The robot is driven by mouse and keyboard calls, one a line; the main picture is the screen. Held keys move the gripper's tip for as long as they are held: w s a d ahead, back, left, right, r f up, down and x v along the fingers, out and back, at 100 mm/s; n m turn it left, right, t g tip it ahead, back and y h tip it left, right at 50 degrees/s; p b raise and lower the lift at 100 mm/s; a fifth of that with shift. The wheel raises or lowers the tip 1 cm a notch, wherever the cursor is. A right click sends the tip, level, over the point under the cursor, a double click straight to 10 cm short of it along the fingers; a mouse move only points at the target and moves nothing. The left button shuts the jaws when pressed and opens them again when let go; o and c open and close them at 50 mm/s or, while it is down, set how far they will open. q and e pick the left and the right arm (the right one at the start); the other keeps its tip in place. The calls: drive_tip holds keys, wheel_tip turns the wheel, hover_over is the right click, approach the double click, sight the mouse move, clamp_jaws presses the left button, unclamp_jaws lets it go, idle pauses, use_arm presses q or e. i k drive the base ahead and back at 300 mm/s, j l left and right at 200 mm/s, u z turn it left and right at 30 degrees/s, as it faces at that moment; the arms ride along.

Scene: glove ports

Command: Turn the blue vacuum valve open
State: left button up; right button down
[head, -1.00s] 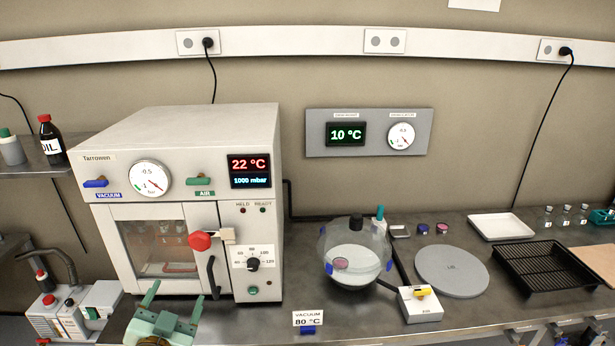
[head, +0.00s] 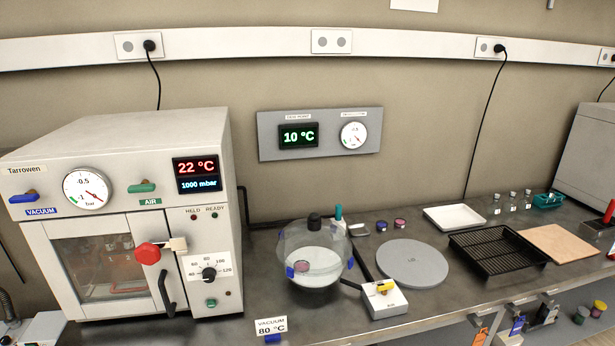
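The blue vacuum valve (head: 24,197) is a small lever on the upper left front of the white Tarrowen oven (head: 120,150), at the left edge of the head view. Its handle lies roughly level, above the blue VACUUM label (head: 41,212). The round gauge (head: 86,191) is to its right. Past the gauge is the green air valve (head: 142,187), also roughly level. The display (head: 197,175) reads 22 °C and 1000 mbar. The oven door (head: 100,265) is shut, with a red knob (head: 148,254) on it. Neither of my grippers is in view.
A glass vessel (head: 315,255) stands on the bench right of the oven, beside a small white box with a yellow switch (head: 383,298). A grey round plate (head: 412,263), a white tray (head: 454,217) and a black tray (head: 497,252) lie further right.

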sight(31, 196)
drive_tip(key=u, duration=1.25)
